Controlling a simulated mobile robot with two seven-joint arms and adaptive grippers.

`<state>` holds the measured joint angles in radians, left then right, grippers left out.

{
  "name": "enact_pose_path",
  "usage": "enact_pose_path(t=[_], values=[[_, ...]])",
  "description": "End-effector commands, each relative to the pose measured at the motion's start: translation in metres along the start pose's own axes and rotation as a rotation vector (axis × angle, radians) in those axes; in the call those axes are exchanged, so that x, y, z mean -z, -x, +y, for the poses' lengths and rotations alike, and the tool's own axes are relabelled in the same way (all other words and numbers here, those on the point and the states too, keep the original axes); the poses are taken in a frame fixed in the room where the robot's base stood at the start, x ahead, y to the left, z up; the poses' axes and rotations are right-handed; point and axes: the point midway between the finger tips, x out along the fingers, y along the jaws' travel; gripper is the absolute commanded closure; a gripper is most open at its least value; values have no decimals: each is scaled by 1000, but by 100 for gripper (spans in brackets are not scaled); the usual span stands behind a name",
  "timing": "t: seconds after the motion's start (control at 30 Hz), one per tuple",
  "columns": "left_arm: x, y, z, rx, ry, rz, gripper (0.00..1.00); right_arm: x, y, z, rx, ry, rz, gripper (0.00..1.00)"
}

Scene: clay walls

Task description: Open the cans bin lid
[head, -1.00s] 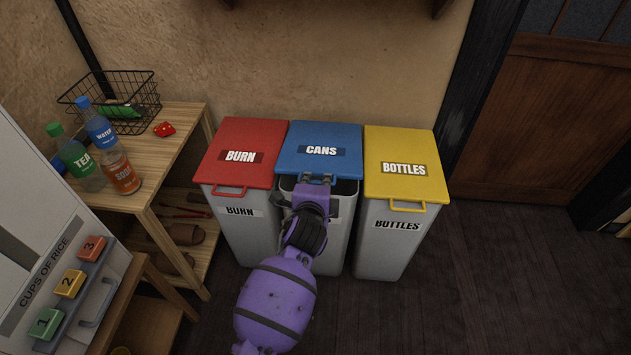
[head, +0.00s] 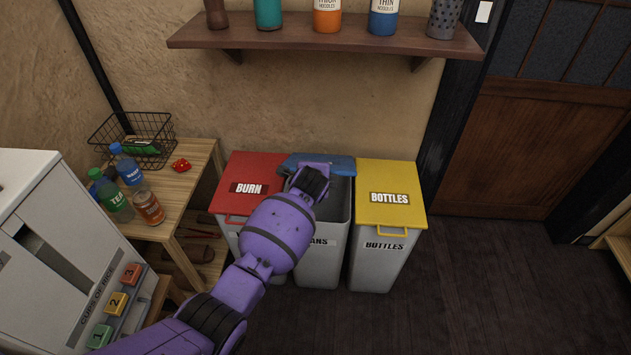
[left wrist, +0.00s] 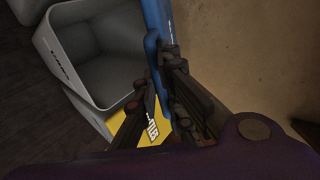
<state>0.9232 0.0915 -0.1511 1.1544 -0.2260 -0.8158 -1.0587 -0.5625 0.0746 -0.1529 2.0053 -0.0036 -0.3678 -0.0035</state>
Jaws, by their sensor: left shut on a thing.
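The cans bin (head: 319,262) stands between the burn bin and the bottles bin. Its blue lid (head: 340,165) is raised at the back and the bin's open mouth shows. In the left wrist view the lid (left wrist: 157,40) is seen nearly edge-on, standing up from the rim of the grey bin (left wrist: 100,62). My left gripper (left wrist: 160,85) is shut on the lid, with a dark finger on each side of it. In the head view my purple left arm hides the fingers and part of the lid. My right gripper is not in view.
The red burn lid (head: 252,180) and yellow bottles lid (head: 391,196) are closed on either side. A wall shelf (head: 330,42) with several containers is above the bins. A wooden stand (head: 190,180) with bottles and a wire basket is at left. Floor at right (head: 480,290) is clear.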

Motion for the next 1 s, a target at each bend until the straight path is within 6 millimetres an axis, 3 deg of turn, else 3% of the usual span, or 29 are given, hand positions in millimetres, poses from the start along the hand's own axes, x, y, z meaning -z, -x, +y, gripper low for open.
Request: enact_pose_path(t=[0.03, 0.2, 0.67, 0.7, 0.83, 1.0], values=[[-1, 2, -9, 5, -1, -2, 100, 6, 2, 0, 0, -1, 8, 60], [-1, 2, -15, 4, -1, -2, 100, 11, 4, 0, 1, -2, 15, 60], [-1, 1, -16, 3, -1, -1, 100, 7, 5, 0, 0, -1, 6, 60], [-1, 1, -16, 3, -1, -1, 89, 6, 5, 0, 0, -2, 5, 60], [-1, 1, -16, 2, -1, -1, 73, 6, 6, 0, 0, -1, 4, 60], [0, 1, -15, 2, 0, 0, 73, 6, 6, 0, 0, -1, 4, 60]])
